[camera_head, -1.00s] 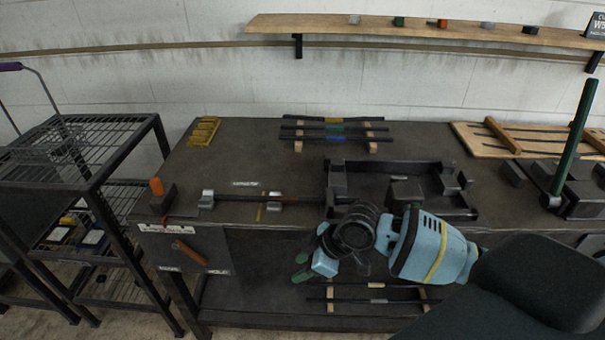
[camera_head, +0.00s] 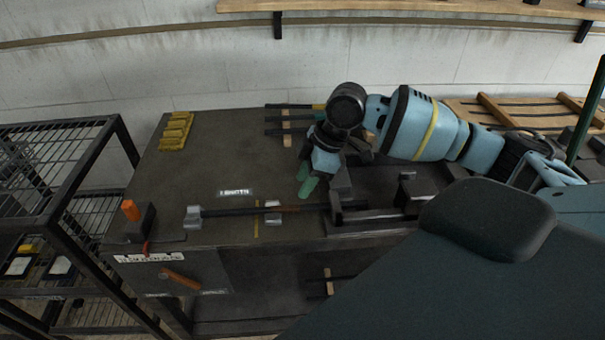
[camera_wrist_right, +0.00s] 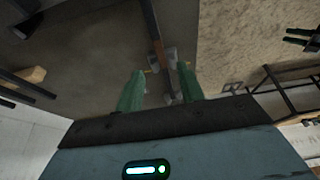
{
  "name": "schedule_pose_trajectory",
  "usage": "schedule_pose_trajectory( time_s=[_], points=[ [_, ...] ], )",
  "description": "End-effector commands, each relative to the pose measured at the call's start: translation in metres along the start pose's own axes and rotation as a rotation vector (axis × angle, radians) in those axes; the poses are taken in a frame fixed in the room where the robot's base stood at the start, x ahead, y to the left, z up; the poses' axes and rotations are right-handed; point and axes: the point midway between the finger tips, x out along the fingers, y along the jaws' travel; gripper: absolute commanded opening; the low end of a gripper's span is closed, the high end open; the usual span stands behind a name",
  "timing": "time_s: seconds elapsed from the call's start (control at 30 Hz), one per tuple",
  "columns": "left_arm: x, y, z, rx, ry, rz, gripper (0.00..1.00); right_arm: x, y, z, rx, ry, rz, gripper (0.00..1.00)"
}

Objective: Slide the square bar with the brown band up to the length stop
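The square bar (camera_head: 235,211) lies left to right along the front of the bench, with a brown band (camera_head: 290,208) towards its right part. In the right wrist view the bar (camera_wrist_right: 158,35) runs away between the fingers. Two grey supports, one at the left (camera_head: 193,215) and one at the middle (camera_head: 272,212), carry it. A dark block with an orange knob (camera_head: 131,211), perhaps the length stop, stands left of the bar's left end with a gap. My right gripper (camera_head: 305,180) has green fingers, is open, and hovers near the banded part. My left gripper is not in view.
A dark tray-like frame (camera_head: 370,215) lies right of the bar. Yellow blocks (camera_head: 175,131) and a rack of bars (camera_head: 285,128) are at the back. A wire shelf (camera_head: 50,200) stands left of the bench. The bench top between the blocks and bar is mostly clear.

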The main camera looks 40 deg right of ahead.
Motion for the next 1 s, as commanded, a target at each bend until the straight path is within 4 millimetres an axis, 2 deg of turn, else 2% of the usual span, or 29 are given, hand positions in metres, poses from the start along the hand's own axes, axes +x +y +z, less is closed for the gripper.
schedule_pose_trajectory(
  time_s=[0.4,0.53,0.7,0.97,1.0],
  points=[
    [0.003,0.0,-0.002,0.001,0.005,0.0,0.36,0.055,-0.001,-0.001,0.0,0.001,-0.002,0.38],
    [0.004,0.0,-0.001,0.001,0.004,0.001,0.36,0.067,0.0,0.0,0.0,0.001,0.0,0.38],
    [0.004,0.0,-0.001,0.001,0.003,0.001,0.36,0.075,-0.001,-0.001,-0.001,0.001,0.001,0.38],
    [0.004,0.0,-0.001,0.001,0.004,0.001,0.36,0.075,0.0,-0.001,-0.001,0.001,0.001,0.38],
    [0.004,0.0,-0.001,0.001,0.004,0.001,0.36,0.075,0.0,-0.001,-0.001,0.001,0.001,0.33]
  ],
)
